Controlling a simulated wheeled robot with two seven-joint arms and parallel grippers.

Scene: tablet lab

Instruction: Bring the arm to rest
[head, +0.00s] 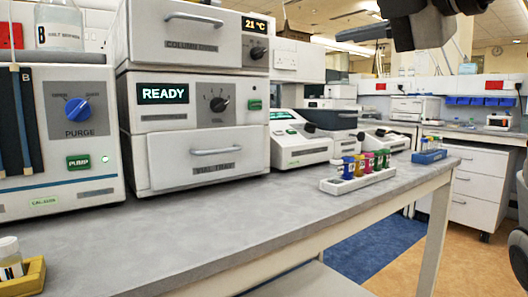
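A dark arm part of mine reaches in at the upper right, high above the bench. At its left end is a dark, slim piece that looks like my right gripper (362,33), seen edge-on. I cannot make out two separate fingertips or whether they are apart. Nothing is visibly held there, and it touches nothing on the bench. My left gripper is out of view.
The grey bench (230,225) is clear along its front. A white rack (358,180) of several coloured vials and a blue rack (429,156) stand towards its right end. A yellow holder (33,278) with a vial sits front left. Instruments, including the READY unit (162,93), line the back.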

